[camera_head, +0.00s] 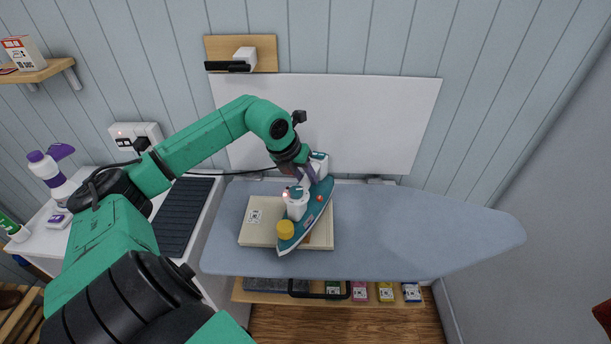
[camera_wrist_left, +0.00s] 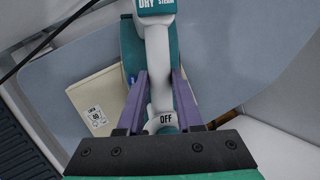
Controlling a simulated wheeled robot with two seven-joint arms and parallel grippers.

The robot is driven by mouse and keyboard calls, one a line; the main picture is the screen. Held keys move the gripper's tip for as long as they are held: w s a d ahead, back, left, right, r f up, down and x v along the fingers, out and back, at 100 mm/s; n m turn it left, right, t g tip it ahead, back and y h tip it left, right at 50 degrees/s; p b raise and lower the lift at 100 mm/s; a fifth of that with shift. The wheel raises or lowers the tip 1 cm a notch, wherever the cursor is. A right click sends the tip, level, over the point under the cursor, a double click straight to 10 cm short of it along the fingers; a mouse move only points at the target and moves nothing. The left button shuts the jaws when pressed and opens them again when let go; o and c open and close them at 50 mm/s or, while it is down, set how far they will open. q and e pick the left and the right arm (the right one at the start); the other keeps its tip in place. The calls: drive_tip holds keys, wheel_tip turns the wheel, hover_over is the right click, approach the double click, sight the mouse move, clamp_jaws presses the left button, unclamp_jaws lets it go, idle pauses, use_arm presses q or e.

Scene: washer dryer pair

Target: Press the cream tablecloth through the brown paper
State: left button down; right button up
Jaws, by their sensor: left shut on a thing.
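The cream tablecloth (camera_head: 258,232) lies folded, with a care label, on the grey ironing board (camera_head: 420,230). It also shows in the left wrist view (camera_wrist_left: 88,97). A teal and white iron (camera_head: 313,212) lies over its right part, tip toward the front; I cannot tell if its sole touches. My left gripper (camera_head: 306,172) is shut on the iron's white handle (camera_wrist_left: 158,70), purple fingers on either side. The handle's dial reads OFF. A small brown patch, likely the brown paper (camera_head: 308,239), shows beside the iron's tip; the rest is hidden. My right gripper is out of view.
The board's right half is bare. A white panel (camera_head: 390,120) stands behind it. A shelf (camera_head: 267,297) below holds several small boxes. A spray bottle (camera_head: 52,178) stands on the white surface at left. A black cord (camera_head: 225,174) runs behind my arm.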

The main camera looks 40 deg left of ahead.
use_arm(q)
drive_tip(key=shift+r, duration=0.1)
wheel_tip(320, 180, up, 8)
drive_tip(key=p, duration=0.5)
drive_tip(key=shift+w+r, duration=0.1)
